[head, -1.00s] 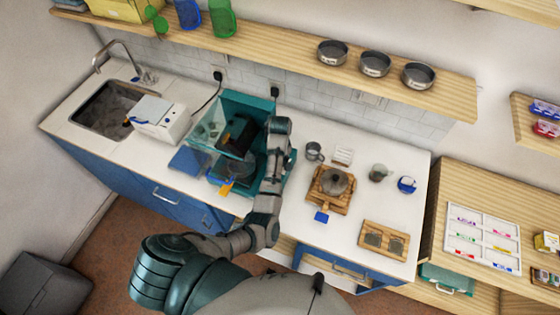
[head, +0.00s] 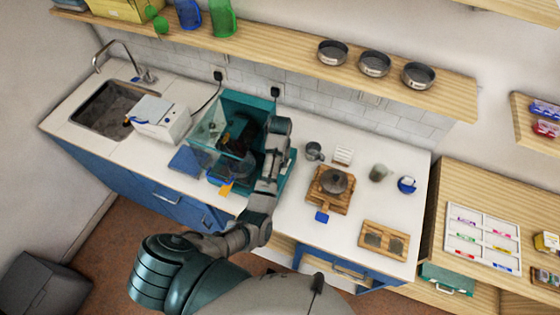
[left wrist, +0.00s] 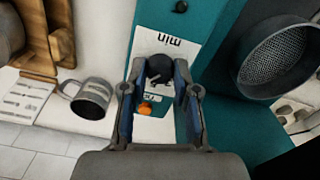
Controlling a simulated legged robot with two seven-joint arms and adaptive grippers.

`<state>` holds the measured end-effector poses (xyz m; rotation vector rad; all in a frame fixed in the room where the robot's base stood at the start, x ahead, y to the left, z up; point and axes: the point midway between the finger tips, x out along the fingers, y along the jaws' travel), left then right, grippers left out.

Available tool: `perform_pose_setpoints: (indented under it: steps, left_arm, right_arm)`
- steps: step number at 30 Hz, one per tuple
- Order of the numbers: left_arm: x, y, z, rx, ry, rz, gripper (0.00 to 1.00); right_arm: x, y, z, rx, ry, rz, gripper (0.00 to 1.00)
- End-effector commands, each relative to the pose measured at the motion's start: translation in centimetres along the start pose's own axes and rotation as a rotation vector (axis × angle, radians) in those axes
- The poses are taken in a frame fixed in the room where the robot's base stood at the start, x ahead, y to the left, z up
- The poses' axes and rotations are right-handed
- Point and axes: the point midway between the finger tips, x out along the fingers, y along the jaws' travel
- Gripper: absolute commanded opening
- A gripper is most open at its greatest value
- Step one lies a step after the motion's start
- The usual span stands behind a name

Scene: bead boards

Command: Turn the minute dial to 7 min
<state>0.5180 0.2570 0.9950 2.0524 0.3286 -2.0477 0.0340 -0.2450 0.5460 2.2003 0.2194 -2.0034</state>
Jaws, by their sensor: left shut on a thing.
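The minute dial (left wrist: 160,68) is a dark round knob on a white label (left wrist: 172,46) with an upside-down "min", in the left wrist view. My left gripper (left wrist: 160,80) is shut on it, one finger on each side. The pointer mark and scale numbers are too small or covered to read. The dial sits on the teal machine (left wrist: 205,20), which also stands on the counter in the head view (head: 262,101). There my left arm reaches its right side, and the fingertips and dial are hidden. My right gripper is not in view.
An orange button (left wrist: 145,109) is close to the dial, and a mesh sieve (left wrist: 285,60) hangs to the right. A metal mug (head: 313,151), a wooden stand with a pot (head: 335,182), and a grey cup (head: 378,172) stand right of the machine. A blue pad (head: 190,160) lies left.

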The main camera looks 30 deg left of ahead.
Motion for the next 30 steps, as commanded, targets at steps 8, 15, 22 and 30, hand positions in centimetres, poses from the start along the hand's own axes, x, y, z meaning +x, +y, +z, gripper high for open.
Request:
perform_pose_setpoints:
  steps: [8, 15, 22, 30]
  left_arm:
    - [0.6, 0.1, 0.4, 0.001, -0.013, 0.0, 0.52]
    - [0.2, 0.0, 0.2, -0.001, -0.006, 0.0, 0.55]
    - [-1.6, 0.0, 0.1, -0.001, 0.0, 0.0, 0.55]
    - [-4.7, 0.4, 0.0, -0.002, -0.004, 0.008, 0.55]
  right_arm:
    - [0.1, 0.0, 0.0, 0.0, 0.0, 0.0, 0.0]
    - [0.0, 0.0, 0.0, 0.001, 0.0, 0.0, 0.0]
    - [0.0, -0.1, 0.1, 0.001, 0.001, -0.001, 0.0]
    - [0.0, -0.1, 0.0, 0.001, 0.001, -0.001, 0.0]
